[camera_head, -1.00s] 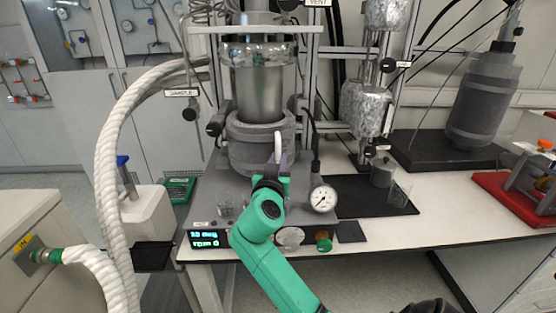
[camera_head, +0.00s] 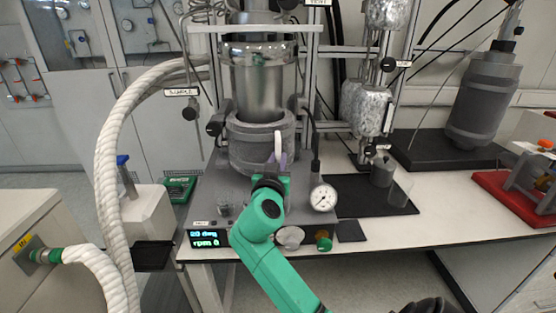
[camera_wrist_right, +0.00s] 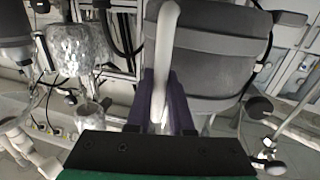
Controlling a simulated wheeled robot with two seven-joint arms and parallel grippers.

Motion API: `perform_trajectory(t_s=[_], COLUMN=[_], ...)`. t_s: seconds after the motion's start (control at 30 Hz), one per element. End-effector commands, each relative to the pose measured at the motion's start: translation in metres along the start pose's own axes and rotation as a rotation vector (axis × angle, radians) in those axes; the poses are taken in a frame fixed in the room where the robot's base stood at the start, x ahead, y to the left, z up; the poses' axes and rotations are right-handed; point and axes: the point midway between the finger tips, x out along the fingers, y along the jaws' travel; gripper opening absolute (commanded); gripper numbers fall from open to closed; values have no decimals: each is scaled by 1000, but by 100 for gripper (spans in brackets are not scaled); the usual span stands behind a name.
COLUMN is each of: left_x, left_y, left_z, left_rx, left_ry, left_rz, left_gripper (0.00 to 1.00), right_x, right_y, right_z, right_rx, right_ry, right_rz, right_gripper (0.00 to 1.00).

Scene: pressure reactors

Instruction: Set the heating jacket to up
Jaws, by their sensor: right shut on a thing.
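The heating jacket (camera_head: 250,138) is a grey cylinder low around the bottom of the metal reactor vessel (camera_head: 255,80); much of the vessel's shiny wall shows above it. A white handle (camera_head: 278,143) stands at the jacket's front. My right gripper (camera_head: 278,164) is shut on this handle. In the right wrist view the purple fingers (camera_wrist_right: 164,105) lie on both sides of the white handle (camera_wrist_right: 162,60), with the grey jacket (camera_wrist_right: 210,65) behind it. My left gripper is not in view.
A pressure gauge (camera_head: 323,198) stands right of my right gripper. A thick white hose (camera_head: 108,180) runs along the left. The white bench front (camera_head: 410,232) at right is clear.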

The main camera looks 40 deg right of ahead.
Motion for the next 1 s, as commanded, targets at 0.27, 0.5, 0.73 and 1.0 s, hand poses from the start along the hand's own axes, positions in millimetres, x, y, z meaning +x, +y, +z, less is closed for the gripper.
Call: perform_trajectory(t_s=[0.27, 0.5, 0.73, 1.0], left_x=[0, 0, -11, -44], left_y=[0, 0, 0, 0], left_z=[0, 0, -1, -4], left_rx=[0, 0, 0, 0], left_ry=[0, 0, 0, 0], left_rz=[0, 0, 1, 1], left_gripper=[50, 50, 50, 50], right_x=[0, 0, 0, 0], right_y=[0, 0, 0, 0], right_z=[1, 1, -21, -86], right_rx=[-1, -1, 4, 9], right_ry=[-2, -2, 0, 5], right_rz=[0, 0, 0, -1], right_gripper=[0, 0, 0, 0])
